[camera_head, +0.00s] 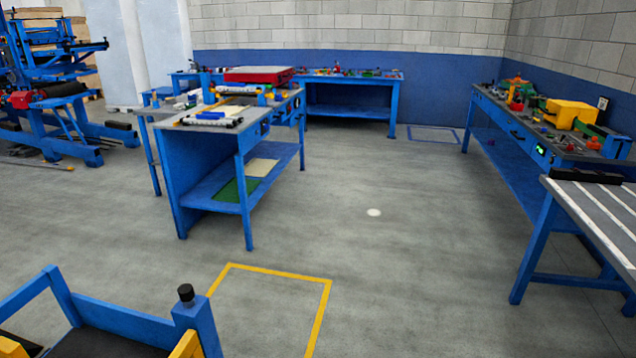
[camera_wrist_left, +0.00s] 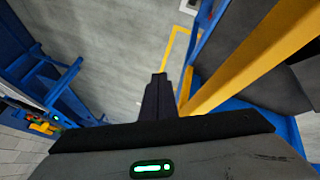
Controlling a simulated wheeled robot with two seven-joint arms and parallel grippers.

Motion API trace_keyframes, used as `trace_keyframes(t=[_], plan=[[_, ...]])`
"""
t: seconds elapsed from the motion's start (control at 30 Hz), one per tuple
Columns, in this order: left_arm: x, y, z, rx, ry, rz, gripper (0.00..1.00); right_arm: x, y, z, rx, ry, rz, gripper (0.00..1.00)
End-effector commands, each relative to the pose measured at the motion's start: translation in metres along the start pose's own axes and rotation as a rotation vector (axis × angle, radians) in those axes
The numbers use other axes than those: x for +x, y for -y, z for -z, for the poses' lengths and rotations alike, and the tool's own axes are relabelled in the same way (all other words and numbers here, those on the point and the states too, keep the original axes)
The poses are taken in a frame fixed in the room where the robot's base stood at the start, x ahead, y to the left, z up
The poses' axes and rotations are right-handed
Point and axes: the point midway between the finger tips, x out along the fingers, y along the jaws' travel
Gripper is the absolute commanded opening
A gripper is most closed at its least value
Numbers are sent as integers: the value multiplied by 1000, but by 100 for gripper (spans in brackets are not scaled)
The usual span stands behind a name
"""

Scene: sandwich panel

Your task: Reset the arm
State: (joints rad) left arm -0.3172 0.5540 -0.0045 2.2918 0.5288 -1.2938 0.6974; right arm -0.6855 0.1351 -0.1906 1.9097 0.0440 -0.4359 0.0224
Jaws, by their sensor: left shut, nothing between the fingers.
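My left gripper (camera_wrist_left: 159,78) shows only in the left wrist view. Its dark fingers are together, with nothing between them, and they point away over the grey floor. The dark gripper body with a green light fills the bottom of that view. The fingers appear clear of the blue frame and yellow bar to their right, though the gap is hard to judge. Neither gripper nor arm shows in the head view. My right gripper is in neither view.
A blue frame with a black knob (camera_head: 186,293) stands at lower left. A blue workbench (camera_head: 205,160) stands mid-left. A long bench with a yellow block (camera_head: 571,114) lines the right wall, near a striped table (camera_head: 604,212). The middle floor (camera_head: 400,270) is clear. A yellow bar (camera_wrist_left: 245,70) crosses the wrist view.

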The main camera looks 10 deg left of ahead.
Motion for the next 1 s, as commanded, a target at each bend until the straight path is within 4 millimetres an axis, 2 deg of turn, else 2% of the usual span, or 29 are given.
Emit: trace_keyframes(t=[0.03,0.1,0.3,0.43,0.6,0.73,1.0], plan=[[11,-4,-15,7,21,-16,0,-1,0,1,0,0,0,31],[27,-7,-32,38,21,-34,0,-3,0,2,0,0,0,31],[63,-6,-72,165,-48,-48,0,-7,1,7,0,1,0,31],[80,-6,-110,279,-103,-43,0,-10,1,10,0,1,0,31],[90,-15,-156,441,-169,-38,0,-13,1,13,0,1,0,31],[91,-20,-169,499,-196,-38,0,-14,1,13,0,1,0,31],[91,-20,-169,499,-196,-38,0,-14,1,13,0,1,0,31]])
